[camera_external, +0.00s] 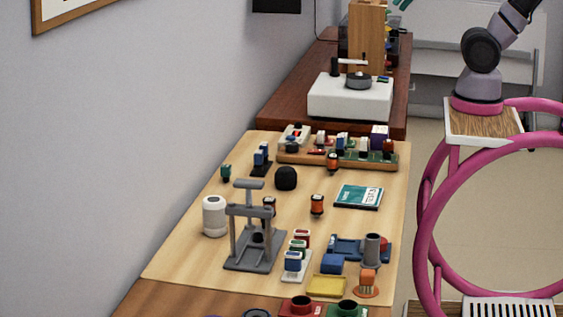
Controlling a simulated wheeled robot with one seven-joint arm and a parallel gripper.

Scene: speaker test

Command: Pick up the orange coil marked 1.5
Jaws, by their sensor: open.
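Several small orange-and-black coil-like parts stand on the light wooden table. One orange part (317,205) stands alone near the middle, left of a teal booklet. A second orange part (332,163) is at the front edge of the long parts tray. A third orange part (270,203) is partly hidden behind the grey press frame. A different orange piece (366,282) is near the front right, by a yellow tray. No 1.5 marking is readable on any of them.
The grey press (256,250), white cylinder (214,216), black dome (286,178), teal booklet (358,196), blue fixture (345,248) and yellow tray (326,286) crowd the table (190,262). The long parts tray (290,157) lies at the back. Bare wood surrounds the middle orange part.

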